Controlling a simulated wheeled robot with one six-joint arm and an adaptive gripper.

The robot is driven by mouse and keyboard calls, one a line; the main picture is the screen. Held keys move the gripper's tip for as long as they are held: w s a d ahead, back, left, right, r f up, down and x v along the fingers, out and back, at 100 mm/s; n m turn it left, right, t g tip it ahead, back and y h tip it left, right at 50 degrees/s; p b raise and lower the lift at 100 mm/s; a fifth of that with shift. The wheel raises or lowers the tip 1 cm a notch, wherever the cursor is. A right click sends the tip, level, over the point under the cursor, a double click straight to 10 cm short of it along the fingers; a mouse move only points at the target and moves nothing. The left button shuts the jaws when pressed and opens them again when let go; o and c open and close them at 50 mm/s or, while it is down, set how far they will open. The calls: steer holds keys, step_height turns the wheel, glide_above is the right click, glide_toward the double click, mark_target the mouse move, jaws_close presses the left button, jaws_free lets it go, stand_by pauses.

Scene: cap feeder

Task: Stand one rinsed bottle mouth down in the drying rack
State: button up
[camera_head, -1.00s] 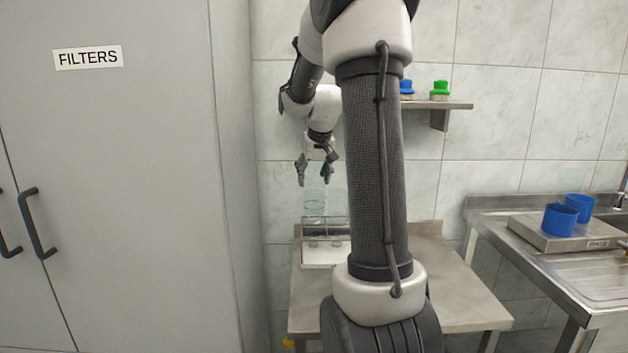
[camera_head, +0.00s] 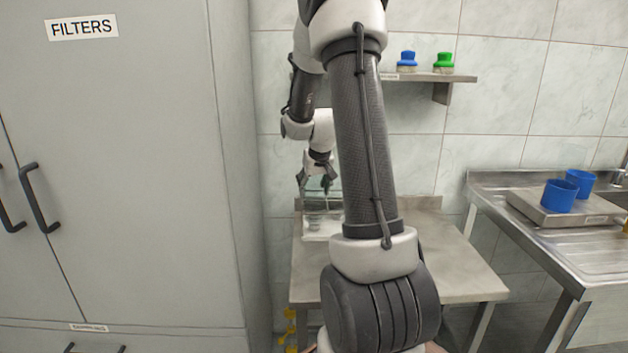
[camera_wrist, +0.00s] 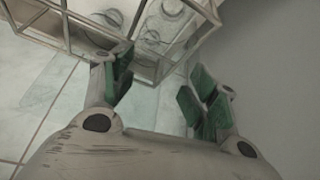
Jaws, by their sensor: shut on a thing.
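My gripper (camera_head: 315,184) is shut on a clear, see-through bottle (camera_head: 314,193), with a finger on either side of it. The drying rack (camera_head: 312,235), a pale tray with a thin wire frame, stands on the steel table at the back left. The bottle is low at the rack, inside or just over its frame; I cannot tell whether it touches the bottom. In the wrist view the green-padded fingers (camera_wrist: 158,96) are spaced apart, close to the rack's wire frame (camera_wrist: 62,14). The bottle is hardly visible there, and its mouth cannot be made out.
The steel table (camera_head: 452,262) is bare to the right of my arm. A grey cabinet (camera_head: 130,180) labelled FILTERS closes off the left. A wall shelf (camera_head: 455,79) holds a blue-capped and a green-capped item. Blue cups (camera_head: 558,196) stand on a block by the sink.

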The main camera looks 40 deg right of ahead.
steer(key=shift+f, duration=0.3)
steer(key=shift+f, duration=0.3)
stand_by(0.3)
steer(key=o, duration=1.2)
steer(key=shift+o, duration=0.2)
